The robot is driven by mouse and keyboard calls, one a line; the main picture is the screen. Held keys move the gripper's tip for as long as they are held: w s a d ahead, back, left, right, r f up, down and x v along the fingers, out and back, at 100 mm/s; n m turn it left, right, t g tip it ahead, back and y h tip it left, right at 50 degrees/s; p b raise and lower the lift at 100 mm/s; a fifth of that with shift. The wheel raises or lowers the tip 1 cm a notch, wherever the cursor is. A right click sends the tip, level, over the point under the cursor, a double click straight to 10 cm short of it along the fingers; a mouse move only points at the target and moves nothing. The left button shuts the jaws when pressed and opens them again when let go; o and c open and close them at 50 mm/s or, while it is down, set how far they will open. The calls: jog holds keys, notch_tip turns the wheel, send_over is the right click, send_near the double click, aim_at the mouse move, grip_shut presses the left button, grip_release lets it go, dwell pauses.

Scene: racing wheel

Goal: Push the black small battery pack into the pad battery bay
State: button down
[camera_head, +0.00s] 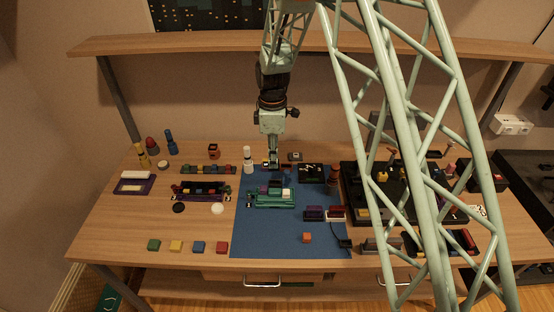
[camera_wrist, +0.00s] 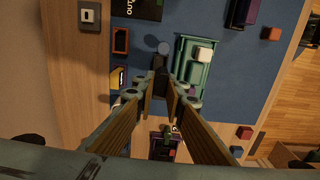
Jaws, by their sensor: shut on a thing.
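A black piece, which appears to be the small battery pack (camera_wrist: 160,64), is between my fingertips in the wrist view. My gripper (camera_wrist: 164,82) is shut on it. In the head view my gripper (camera_head: 273,164) points down at the back part of the blue mat. The pad (camera_head: 272,201) also shows in the head view, in front of my gripper. The battery bay is too small or hidden to make out.
The blue mat (camera_head: 270,234) has free room in front of the pad. A white bottle (camera_head: 248,160) stands left of my gripper. A black box (camera_head: 311,173) lies to its right.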

jog(key=shift+d, duration=0.3)
jog(key=shift+f, duration=0.1)
dwell(0.4)
jog(key=shift+f+b, duration=1.6)
jog(key=shift+f, duration=1.15)
jog(key=shift+f+b, duration=1.05)
jog(key=shift+f, duration=0.45)
dwell(1.4)
jog(key=c, duration=2.6)
grip_release()
jog(key=shift+o, duration=0.2)
jog(key=shift+r, duration=0.1)
jog(key=shift+r, duration=5.9)
